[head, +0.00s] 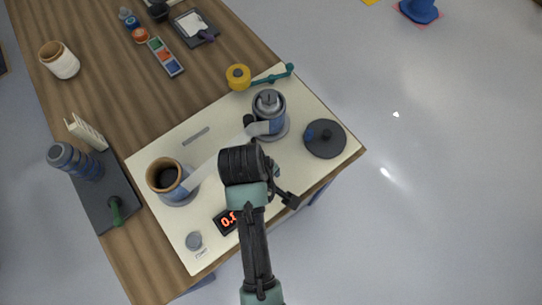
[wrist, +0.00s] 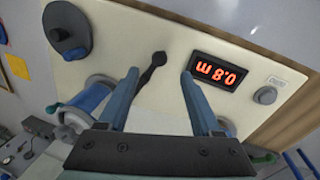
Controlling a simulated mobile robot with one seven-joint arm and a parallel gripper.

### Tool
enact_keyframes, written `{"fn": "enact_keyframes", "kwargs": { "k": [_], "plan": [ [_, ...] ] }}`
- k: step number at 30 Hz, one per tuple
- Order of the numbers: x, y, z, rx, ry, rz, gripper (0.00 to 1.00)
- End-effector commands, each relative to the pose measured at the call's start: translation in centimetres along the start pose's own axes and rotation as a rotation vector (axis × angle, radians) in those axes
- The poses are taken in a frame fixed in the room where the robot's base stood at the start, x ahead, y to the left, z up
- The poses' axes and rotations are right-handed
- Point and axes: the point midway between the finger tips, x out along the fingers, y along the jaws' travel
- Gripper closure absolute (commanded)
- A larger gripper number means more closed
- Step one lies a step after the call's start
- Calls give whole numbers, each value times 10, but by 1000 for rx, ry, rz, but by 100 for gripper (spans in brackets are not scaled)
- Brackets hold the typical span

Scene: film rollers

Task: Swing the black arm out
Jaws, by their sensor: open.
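The black arm (wrist: 152,70) lies between my fingers in the wrist view, a slim dark bar with a wider end toward the display side. In the head view my own wrist covers most of it; a small black round piece (head: 249,121) beside the pale film strip (head: 215,168) may be its far end. My gripper (wrist: 160,75) is open, with one blue-grey finger on each side of the arm in the picture. I cannot tell how far above it the fingers are. The film strip runs between the left roller (head: 176,196) and the right roller (head: 269,104).
The cream board (head: 301,104) carries a red-digit display (wrist: 215,72), a grey knob (wrist: 267,95) and a black disc (head: 325,139) with a small handle. A yellow tape roll (head: 238,77) stands behind. A blue bottle (head: 74,160) stands at left. Open floor lies right.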

Motion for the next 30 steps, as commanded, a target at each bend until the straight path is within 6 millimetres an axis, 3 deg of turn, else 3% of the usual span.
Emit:
{"fn": "enact_keyframes", "kwargs": {
  "k": [6,12,18,28,30],
  "plan": [
    [47,-1,1,1,-3,-3,34],
    [77,0,0,2,0,0,34],
    [92,0,0,2,1,0,34],
    [94,1,0,2,2,2,34],
    [94,1,0,2,2,2,47]
  ]
}}
